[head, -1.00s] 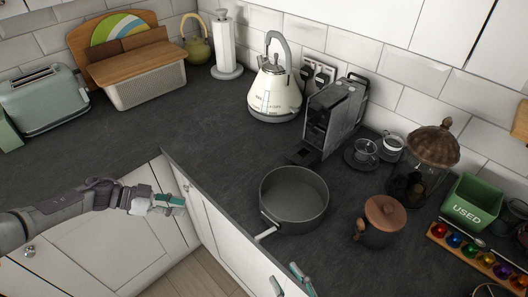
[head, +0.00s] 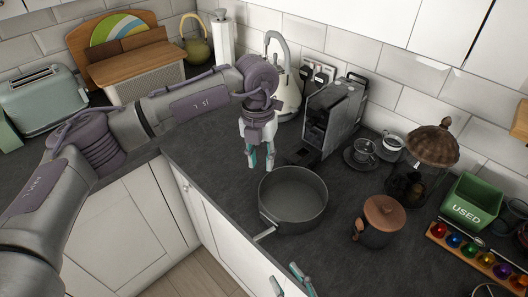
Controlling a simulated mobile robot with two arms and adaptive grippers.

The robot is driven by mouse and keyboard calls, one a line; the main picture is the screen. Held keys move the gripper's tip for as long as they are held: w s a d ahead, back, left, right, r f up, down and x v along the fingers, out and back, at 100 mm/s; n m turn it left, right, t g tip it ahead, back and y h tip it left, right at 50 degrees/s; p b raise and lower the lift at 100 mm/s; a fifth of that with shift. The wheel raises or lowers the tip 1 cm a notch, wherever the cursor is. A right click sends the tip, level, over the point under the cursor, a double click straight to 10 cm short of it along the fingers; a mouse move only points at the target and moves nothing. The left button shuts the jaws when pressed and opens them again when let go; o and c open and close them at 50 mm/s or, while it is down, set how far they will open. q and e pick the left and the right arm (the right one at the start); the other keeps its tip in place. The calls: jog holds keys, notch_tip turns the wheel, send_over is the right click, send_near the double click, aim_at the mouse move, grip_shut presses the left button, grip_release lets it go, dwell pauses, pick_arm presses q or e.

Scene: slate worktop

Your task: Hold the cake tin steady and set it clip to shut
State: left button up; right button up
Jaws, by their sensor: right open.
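The cake tin (head: 297,222) is a dark grey, round, open-topped tin standing on the worktop near its front edge. Its pale clip (head: 265,234) sticks out from the lower left of the tin's wall, away from the side. My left gripper (head: 261,162) points down above and behind the tin's left rim, with its teal-tipped fingers apart and nothing between them. My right gripper (head: 303,280) shows only in part at the bottom edge, below the tin; it is open and apart from the tin.
A coffee machine (head: 334,118) stands behind the tin, and a kettle (head: 289,98) is partly hidden by my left arm. A brown-lidded pot (head: 381,216) is close to the tin's right. A capsule rack (head: 470,248) and green bin (head: 471,201) stand farther right.

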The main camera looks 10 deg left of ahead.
aim_at(263, 197)
pick_arm(q)
jog(key=shift+m+t+y, duration=0.3)
jog(key=f, duration=1.2)
jog(key=shift+w+d+f, duration=0.2)
jog(key=shift+w+f, duration=0.05)
jog(key=shift+w, duration=0.05)
grip_shut()
